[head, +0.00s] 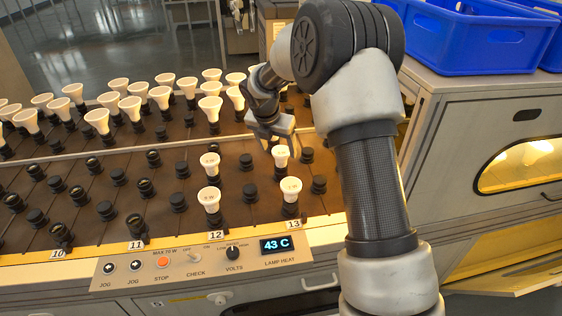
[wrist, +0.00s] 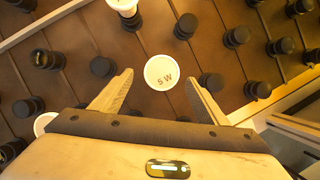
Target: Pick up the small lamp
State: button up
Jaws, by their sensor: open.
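A small white lamp (wrist: 161,72) marked "5 W" shows face-on in the wrist view, between the tips of my open gripper (wrist: 159,79). There is a gap on both sides of it. In the head view my gripper (head: 277,139) is over the far lamp of column 13 (head: 281,156), which appears to be the same one. It stands upright in a dark socket. Other small white lamps stand nearby: one in front of it (head: 291,190) and two in column 12, far (head: 210,165) and near (head: 209,199). Their markings are too small to read surely.
Larger cone-shaped white lamps (head: 127,105) fill the rack behind a pale rail (head: 130,150). Many empty dark sockets (head: 106,210) surround the small lamps. A control panel (head: 200,262) reading 43 C runs along the front. Blue crates (head: 470,40) sit on the right cabinet.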

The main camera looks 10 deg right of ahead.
jog(key=b+x, duration=0.2)
jog(key=x, duration=0.6)
jog(key=shift+w+d, duration=0.1)
jog(key=shift+d, duration=0.05)
jog(key=c, duration=1.2)
